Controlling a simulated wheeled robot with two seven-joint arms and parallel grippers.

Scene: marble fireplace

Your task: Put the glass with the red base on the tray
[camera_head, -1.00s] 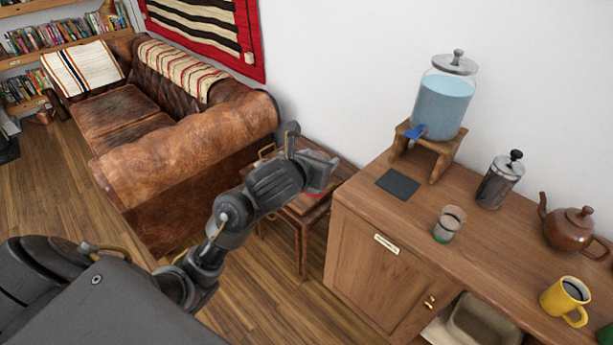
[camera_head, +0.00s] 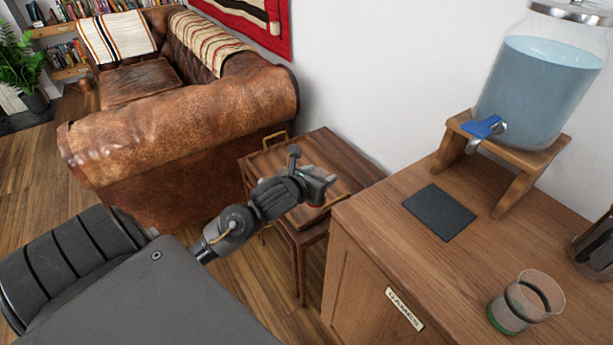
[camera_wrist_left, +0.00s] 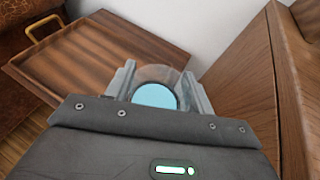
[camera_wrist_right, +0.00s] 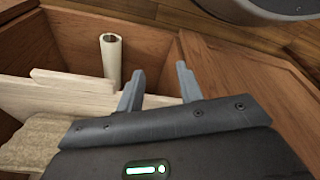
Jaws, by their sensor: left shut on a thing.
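My left gripper (camera_head: 322,182) is shut on a glass, whose red base (camera_head: 317,203) shows below the fingers. In the left wrist view the clear glass (camera_wrist_left: 157,75) stands between both fingers, with a light blue disc, likely water, inside. The brown wooden tray (camera_head: 325,150) with a brass handle lies on the small side table; it also shows in the left wrist view (camera_wrist_left: 100,55). The held glass is by the tray's right front part, near the cabinet; its height above the tray is unclear. My right gripper (camera_wrist_right: 160,80) is open and empty.
The wooden cabinet (camera_head: 375,265) stands close on the right. On it are a green-based glass (camera_head: 520,305), a dark mat (camera_head: 439,212) and a water dispenser (camera_head: 535,90). A leather sofa (camera_head: 180,110) is left of the tray. Pale wood pieces (camera_wrist_right: 60,95) lie below my right gripper.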

